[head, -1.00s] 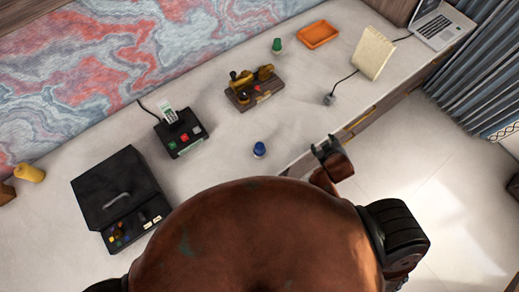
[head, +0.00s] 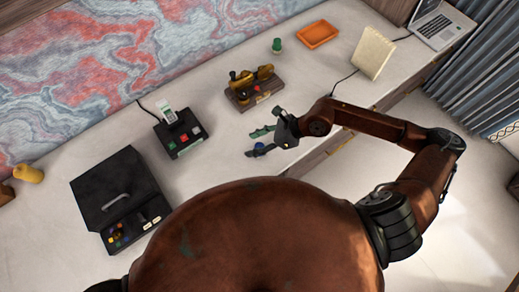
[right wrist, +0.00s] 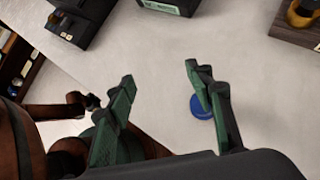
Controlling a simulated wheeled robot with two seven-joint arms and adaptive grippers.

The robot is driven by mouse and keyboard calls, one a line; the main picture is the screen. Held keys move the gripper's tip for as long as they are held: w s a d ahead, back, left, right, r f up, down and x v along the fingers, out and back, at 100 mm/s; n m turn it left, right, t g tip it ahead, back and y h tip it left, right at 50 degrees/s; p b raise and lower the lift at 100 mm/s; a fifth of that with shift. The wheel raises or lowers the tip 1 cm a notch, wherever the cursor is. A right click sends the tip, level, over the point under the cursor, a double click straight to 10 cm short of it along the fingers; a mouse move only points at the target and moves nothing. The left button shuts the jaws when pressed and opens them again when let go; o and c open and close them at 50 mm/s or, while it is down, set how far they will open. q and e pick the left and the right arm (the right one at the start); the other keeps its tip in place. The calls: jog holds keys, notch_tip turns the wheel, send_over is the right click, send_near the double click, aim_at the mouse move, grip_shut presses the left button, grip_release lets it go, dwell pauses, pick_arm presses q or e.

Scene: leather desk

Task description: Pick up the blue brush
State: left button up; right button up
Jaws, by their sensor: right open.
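The blue brush (head: 260,146) is a small round blue thing standing on the desk, partly covered by my right gripper in the head view. It also shows in the right wrist view (right wrist: 199,112), partly behind the right-hand finger. My right gripper (head: 251,143) is open, with its green-padded fingers spread and reaching left over the desk. In the right wrist view the gap between its fingertips (right wrist: 160,75) shows only bare desk, and the brush lies by the right-hand finger, not centred. I cannot tell whether they touch. My left gripper is not clearly in view.
A black card terminal (head: 180,134) and a dark-based brass device (head: 254,90) stand behind. A black case (head: 118,195) is at left. A green object (head: 277,45), an orange tray (head: 317,34), a cream notebook (head: 373,53) and a laptop (head: 441,27) are farther back.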

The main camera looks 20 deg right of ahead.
aim_at(261, 146)
jog(key=d+f+h, duration=0.1)
jog(key=d, duration=0.1)
jog(key=d+f+h, duration=0.1)
jog(key=d+f, duration=0.1)
jog(key=w+d+f+n, duration=0.1)
jog(key=d, duration=0.1)
jog(key=shift+w+d+f+h, duration=0.1)
jog(key=shift+d+f+h, duration=0.1)
jog(key=shift+h, duration=0.2)
jog(key=x, duration=0.7)
jog(key=shift+a, duration=0.15)
jog(key=shift+c, duration=0.4)
grip_shut()
jog(key=shift+r, duration=0.1)
